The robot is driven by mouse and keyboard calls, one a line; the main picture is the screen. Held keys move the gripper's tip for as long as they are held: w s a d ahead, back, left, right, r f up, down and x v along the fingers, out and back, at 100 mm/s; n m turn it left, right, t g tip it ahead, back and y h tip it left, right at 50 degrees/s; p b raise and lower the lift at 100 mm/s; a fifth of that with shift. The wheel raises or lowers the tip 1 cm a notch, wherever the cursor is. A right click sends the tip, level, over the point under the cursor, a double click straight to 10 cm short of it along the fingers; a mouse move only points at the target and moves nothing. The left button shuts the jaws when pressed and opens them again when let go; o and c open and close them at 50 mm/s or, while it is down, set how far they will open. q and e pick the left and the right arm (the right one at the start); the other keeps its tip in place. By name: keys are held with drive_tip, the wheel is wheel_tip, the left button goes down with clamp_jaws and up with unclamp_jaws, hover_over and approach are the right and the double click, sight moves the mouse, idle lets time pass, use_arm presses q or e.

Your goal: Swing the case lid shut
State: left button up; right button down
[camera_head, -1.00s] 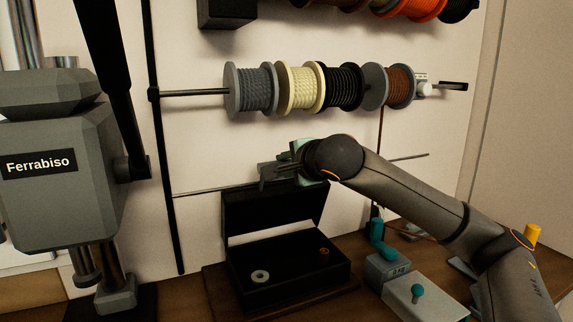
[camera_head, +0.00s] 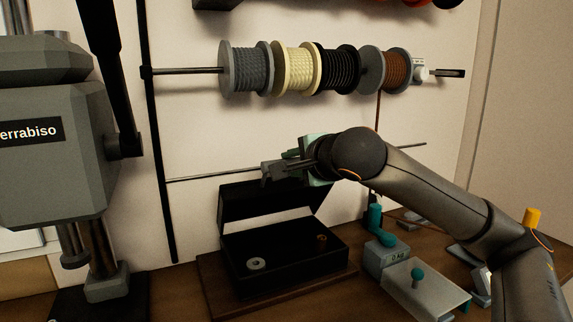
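The black case (camera_head: 285,275) stands open on a brown wooden board. Its dark lid (camera_head: 262,202) stands raised at the back, with a pale strip visible between lid and case. Inside the case lie a pale ring (camera_head: 256,264) and a small brown piece (camera_head: 321,238). My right gripper (camera_head: 272,172) comes in from the right and sits just above the lid's top edge, its fingers pointing left. Whether it touches the lid is unclear, and its finger gap is hard to make out. My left gripper is out of view.
A grey Ferrabiso machine (camera_head: 55,150) with a black lever stands at left. Spools (camera_head: 295,68) hang on a rod above. A thin rod (camera_head: 210,176) runs behind the gripper. A scale-like box (camera_head: 385,256) and a grey tray (camera_head: 425,285) stand right of the case.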

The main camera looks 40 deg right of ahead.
drive_tip(key=shift+s+f, duration=0.1)
drive_tip(key=shift+f, duration=0.1)
drive_tip(key=s+f+b, duration=0.1)
drive_tip(key=s+a+f+b, duration=0.1)
drive_tip(key=s+b, duration=0.1)
drive_tip(key=s+f+b, duration=0.1)
drive_tip(key=shift+s+a+f+b, duration=0.15)
drive_tip(key=shift+a+b, duration=0.1)
drive_tip(key=shift+b, duration=0.1)
idle(0.3)
drive_tip(key=s+f+b, duration=0.2)
drive_tip(key=f+b, duration=0.1)
drive_tip(key=s+a+f+b, duration=0.1)
drive_tip(key=b, duration=0.1)
drive_tip(key=shift+s+f, duration=0.2)
drive_tip(key=shift+f, duration=0.1)
drive_tip(key=shift+f+b, duration=0.1)
drive_tip(key=shift+b, duration=0.25)
